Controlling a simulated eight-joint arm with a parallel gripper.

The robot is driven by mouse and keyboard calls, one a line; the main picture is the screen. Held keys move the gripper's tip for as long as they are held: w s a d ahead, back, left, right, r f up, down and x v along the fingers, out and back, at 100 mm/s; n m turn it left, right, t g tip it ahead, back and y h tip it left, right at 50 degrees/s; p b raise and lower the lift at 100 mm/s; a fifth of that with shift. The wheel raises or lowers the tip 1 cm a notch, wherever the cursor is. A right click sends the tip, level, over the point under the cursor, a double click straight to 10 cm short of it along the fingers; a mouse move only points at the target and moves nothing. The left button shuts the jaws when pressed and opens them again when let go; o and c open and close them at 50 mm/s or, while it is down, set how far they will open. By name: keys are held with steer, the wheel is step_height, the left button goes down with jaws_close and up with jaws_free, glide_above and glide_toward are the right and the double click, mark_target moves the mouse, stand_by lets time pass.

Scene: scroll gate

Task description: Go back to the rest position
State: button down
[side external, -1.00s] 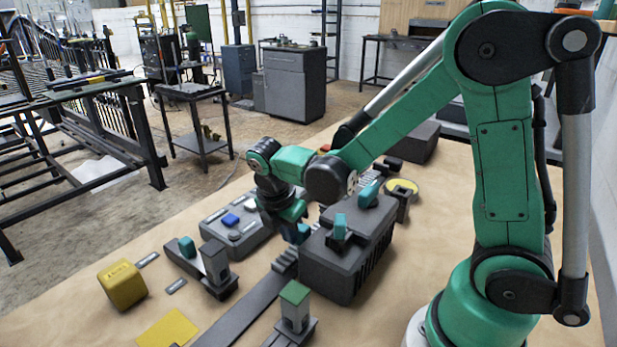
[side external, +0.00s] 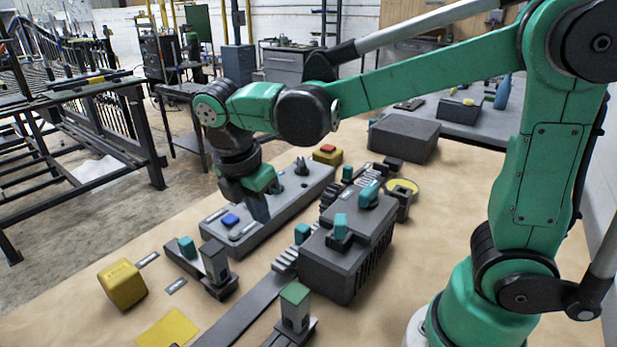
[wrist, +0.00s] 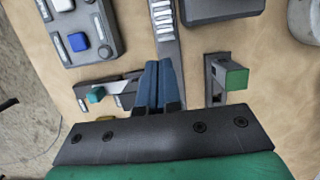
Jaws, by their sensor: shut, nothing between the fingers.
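My gripper (side external: 260,212) hangs from my green arm in front of the grey control panel in the side view, overlapping it in the picture. Its height above the panel is hard to judge. In the wrist view the two blue-grey fingers (wrist: 158,75) lie together, shut and empty. A long grey control panel (side external: 318,182) carries a blue button (side external: 231,220) and a dark knob (side external: 301,168); my gripper hides part of it. The blue button also shows in the wrist view (wrist: 78,42).
A dark ribbed housing (side external: 335,268) with teal blocks stands right of my gripper, beside a dark rail (side external: 240,312). A green-topped post (side external: 294,305), a yellow block (side external: 122,285) and a teal-tipped latch (side external: 187,247) stand nearer the camera. A grey box (side external: 405,138) stands farther back.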

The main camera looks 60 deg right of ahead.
steer(key=s+d+m+t+y, duration=0.1)
steer(key=m+t, duration=0.1)
steer(key=m, duration=0.3)
steer(key=s+d+m+t, duration=0.1)
steer(key=m+t, duration=0.1)
steer(key=m, duration=0.3)
steer(key=s+d+m+t+y, duration=0.1)
steer(key=s+m, duration=0.1)
steer(key=m, duration=0.3)
steer(key=shift+d+r+t+y, duration=0.2)
steer(key=shift+t+y, duration=0.1)
steer(key=shift+t, duration=0.1)
steer(key=m, duration=0.1)
steer(key=m+t, duration=0.1)
steer(key=m, duration=0.1)
steer(key=shift+s+d+f, duration=0.1)
steer(key=shift+d+f, duration=0.05)
steer(key=shift+d, duration=0.05)
steer(key=c, duration=1.5)
jaws_free()
